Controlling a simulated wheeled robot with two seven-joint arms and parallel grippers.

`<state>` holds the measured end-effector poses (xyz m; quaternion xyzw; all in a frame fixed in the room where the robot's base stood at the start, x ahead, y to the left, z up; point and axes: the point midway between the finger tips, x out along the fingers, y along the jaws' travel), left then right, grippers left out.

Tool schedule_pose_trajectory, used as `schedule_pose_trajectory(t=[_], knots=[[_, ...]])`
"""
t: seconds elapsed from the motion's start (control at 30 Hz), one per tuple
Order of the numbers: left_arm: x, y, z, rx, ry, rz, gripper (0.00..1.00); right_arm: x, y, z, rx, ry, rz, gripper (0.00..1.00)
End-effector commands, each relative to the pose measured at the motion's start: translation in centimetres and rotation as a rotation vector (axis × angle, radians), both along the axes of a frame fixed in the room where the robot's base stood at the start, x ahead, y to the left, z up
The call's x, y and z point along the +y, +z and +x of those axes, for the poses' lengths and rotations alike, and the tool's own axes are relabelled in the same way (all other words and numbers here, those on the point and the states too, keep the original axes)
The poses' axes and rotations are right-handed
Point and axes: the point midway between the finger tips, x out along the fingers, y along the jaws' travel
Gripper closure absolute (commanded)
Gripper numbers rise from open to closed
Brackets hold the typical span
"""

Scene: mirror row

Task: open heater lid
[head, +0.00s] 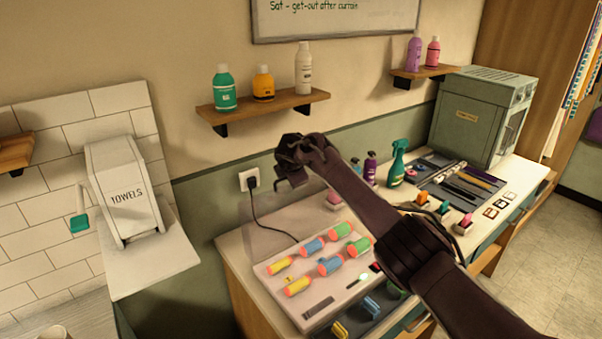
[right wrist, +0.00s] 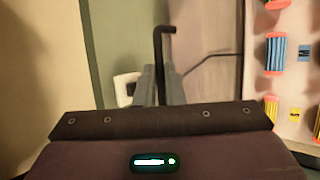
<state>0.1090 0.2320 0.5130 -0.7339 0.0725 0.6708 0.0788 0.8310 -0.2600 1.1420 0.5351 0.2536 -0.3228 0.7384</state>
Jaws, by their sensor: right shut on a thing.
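The heater (head: 262,272) is a pale tray on the counter with several orange, blue, green and yellow rollers in it. Its clear lid (head: 275,222) shows faintly, raised at a steep tilt along the heater's back-left side. My right gripper (head: 284,180) is above the heater's back-left side, at the lid's upper edge. In the right wrist view its grey fingers (right wrist: 160,90) are closed around a dark, bent lid handle (right wrist: 166,45). The exact contact is partly hidden by the fingers. My left gripper is not in view.
A wall socket (head: 249,180) with a black cord is behind the heater. A wooden shelf (head: 285,106) with bottles hangs above. A white towel dispenser (head: 122,190) stands at left. A green spray bottle (head: 397,163), a tool mat and a grey-green cabinet (head: 480,115) occupy the counter's right.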

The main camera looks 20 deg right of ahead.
Motion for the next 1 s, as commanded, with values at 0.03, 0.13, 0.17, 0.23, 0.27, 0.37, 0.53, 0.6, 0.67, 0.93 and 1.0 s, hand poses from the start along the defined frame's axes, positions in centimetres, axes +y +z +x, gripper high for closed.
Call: schedule_pose_trajectory(t=[0.03,0.13,0.17,0.23,0.27,0.37,0.53,0.6,0.67,0.93,1.0], knots=[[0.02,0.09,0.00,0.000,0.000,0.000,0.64,0.20,0.76,0.28,-0.008,-0.002,0.001,1.00],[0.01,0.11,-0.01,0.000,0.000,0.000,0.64,0.38,0.79,0.36,-0.004,-0.002,-0.001,1.00],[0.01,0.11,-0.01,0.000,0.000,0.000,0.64,0.41,0.79,0.37,-0.003,-0.003,-0.001,1.00],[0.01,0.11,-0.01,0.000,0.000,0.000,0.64,0.43,0.81,0.40,-0.002,-0.003,-0.001,1.00],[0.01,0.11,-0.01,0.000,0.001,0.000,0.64,0.45,0.81,0.40,-0.002,-0.003,-0.001,1.00],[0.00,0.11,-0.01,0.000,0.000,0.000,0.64,0.45,0.85,0.41,-0.003,-0.003,-0.002,1.00],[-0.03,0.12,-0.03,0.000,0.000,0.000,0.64,0.44,0.90,0.42,-0.004,-0.004,-0.001,1.00],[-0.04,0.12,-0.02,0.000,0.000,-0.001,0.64,0.43,0.91,0.42,-0.004,-0.004,-0.001,0.84],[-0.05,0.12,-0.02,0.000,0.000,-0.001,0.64,0.44,0.83,0.41,-0.003,-0.003,-0.001,0.76],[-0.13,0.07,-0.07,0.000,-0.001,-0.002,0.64,0.49,0.40,0.28,0.005,-0.002,-0.002,0.69],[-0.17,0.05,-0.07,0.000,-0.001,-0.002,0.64,0.51,0.37,0.23,0.006,-0.001,-0.002,0.69]])
